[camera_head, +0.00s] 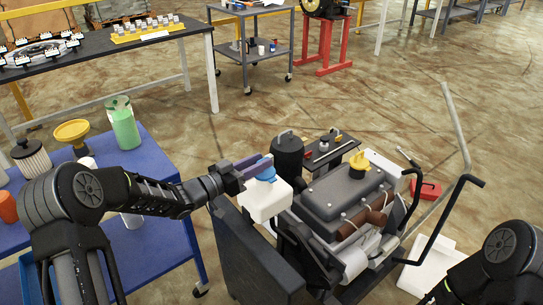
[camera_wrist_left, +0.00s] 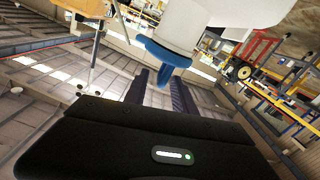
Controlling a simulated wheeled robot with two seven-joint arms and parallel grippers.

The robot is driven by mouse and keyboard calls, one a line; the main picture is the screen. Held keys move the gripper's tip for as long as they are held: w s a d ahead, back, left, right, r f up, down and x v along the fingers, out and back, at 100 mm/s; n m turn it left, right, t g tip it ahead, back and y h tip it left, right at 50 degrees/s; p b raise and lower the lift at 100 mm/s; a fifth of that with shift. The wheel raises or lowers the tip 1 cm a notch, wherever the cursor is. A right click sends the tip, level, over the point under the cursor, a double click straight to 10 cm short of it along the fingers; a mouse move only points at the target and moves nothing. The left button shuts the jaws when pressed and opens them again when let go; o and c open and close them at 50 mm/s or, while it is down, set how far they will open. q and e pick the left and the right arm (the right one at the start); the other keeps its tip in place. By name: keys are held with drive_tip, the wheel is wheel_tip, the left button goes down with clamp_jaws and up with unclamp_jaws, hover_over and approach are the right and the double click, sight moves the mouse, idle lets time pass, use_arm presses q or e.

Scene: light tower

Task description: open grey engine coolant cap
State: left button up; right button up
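The grey engine (camera_head: 345,190) stands on a stand at the centre right of the head view. A white coolant reservoir (camera_head: 264,203) sits at its left side, with a blue cap (camera_head: 267,175) on top. The wrist view shows the blue cap (camera_wrist_left: 166,57) upside down below the white reservoir (camera_wrist_left: 215,22). My left gripper (camera_head: 254,167) is at the cap. In the wrist view its two fingers (camera_wrist_left: 158,80) are apart, one on each side of the cap's narrow grip. I cannot tell whether they touch it. My right arm shows at lower right; its gripper is out of view.
A yellow cap (camera_head: 358,160) sits on the engine top. A dark canister (camera_head: 288,157) and a small tool tray (camera_head: 328,150) are behind the reservoir. A blue table (camera_head: 165,250) with bottles and a funnel is at left. Bent bars (camera_head: 440,220) rise at the engine's right.

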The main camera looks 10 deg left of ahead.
use_arm(q)
drive_tip(key=x, duration=0.5)
drive_tip(key=shift+s, duration=0.1)
drive_tip(key=shift+c, duration=0.2)
clamp_jaws()
drive_tip(key=shift+f, duration=0.1)
idle(0.9)
